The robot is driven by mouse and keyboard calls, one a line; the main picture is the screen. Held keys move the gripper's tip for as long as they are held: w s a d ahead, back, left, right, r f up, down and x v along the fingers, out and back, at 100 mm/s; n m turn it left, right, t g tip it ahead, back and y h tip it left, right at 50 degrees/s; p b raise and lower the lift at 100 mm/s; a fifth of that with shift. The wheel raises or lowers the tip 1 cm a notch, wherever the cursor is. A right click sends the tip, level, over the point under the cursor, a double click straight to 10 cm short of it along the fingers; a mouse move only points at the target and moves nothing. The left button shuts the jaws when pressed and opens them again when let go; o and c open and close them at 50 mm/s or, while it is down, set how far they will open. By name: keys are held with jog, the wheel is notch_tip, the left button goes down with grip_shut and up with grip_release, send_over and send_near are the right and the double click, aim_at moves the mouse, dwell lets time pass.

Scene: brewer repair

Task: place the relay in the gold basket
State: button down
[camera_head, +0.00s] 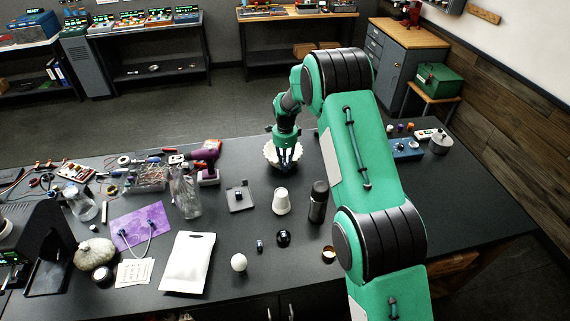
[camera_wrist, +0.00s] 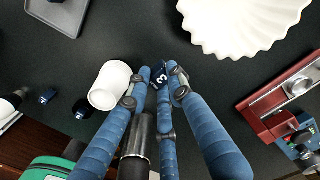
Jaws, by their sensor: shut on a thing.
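My gripper (camera_head: 287,160) is at the far part of the black table, beside and partly in front of a cream scalloped bowl (camera_head: 269,149). In the wrist view my gripper (camera_wrist: 160,75) is shut on a small dark blue block with a white mark, which I take as the relay (camera_wrist: 161,70). The bowl (camera_wrist: 240,22) lies at the top right there, apart from the block. In the head view the block is hidden by the fingers. No basket is clearly gold; a small gold-rimmed cup (camera_head: 329,253) stands near the front edge.
A white cup (camera_head: 281,201) and a black bottle (camera_head: 318,202) stand in front of the bowl. A grey tray (camera_head: 240,198) lies left of them. A red device (camera_wrist: 285,100) is at right in the wrist view.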

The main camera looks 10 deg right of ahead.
notch_tip(320, 180, up, 13)
jog(key=m+b, duration=0.6)
jog(key=m, duration=0.2)
send_over(329, 254)
notch_tip(329, 254, down, 12)
jog(key=shift+r, duration=0.2)
jog(key=shift+f, duration=0.1)
dwell(0.4)
jog(key=shift+f+b, duration=3.45)
jog(key=shift+f, duration=1.95)
